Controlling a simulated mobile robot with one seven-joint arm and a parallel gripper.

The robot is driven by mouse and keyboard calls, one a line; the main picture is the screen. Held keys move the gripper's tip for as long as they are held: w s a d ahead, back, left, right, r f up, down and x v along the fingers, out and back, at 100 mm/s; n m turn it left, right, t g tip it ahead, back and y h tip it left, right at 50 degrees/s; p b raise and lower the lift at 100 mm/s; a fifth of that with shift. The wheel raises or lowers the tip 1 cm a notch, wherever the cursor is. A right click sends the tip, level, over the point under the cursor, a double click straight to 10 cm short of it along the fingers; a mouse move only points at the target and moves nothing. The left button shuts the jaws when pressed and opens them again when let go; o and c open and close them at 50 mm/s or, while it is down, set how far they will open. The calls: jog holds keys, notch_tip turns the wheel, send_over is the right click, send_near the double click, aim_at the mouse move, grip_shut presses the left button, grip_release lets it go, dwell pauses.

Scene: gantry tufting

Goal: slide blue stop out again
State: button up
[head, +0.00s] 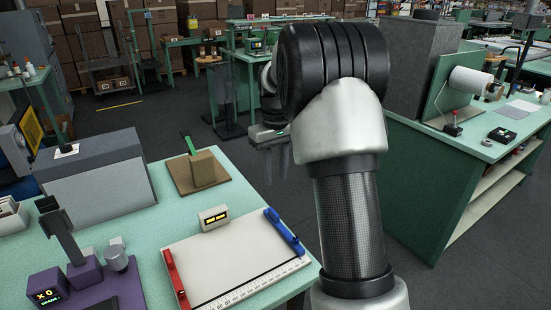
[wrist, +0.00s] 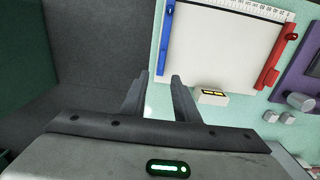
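The blue stop (head: 285,231) lies along the right edge of a white board (head: 222,260) on the green table. In the wrist view the blue stop (wrist: 167,37) runs along the board's left edge, beyond my fingertips. My gripper (head: 277,178) hangs in the air behind the board, apart from the blue stop. In the wrist view my gripper (wrist: 160,78) has its two fingers spread with nothing between them. The red stop (head: 177,279) lies along the board's left edge.
A ruler strip (head: 250,287) runs along the board's front edge. A small lit display box (head: 213,218) stands at its back edge. A brown block with a green handle (head: 203,168) and a purple device (head: 90,285) share the table. Open floor lies beyond the table's right edge.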

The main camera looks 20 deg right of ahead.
jog(key=shift+r, duration=2.1)
jog(key=s+a+r+m+t+p, duration=0.1)
jog(key=s+a+r+t+p, duration=0.15)
jog(key=s+r, duration=0.5)
jog(key=s+a+r+t+p, duration=0.1)
jog(key=s+a+r, duration=0.3)
jog(key=s+r, duration=0.3)
jog(key=s+a+f+t+p, duration=0.1)
jog(key=s, duration=0.6)
jog(key=s+a+f+m+t+p, duration=0.1)
jog(key=s+a, duration=0.1)
jog(key=s, duration=0.5)
jog(key=shift+s+a, duration=0.3)
jog(key=shift+s, duration=0.05)
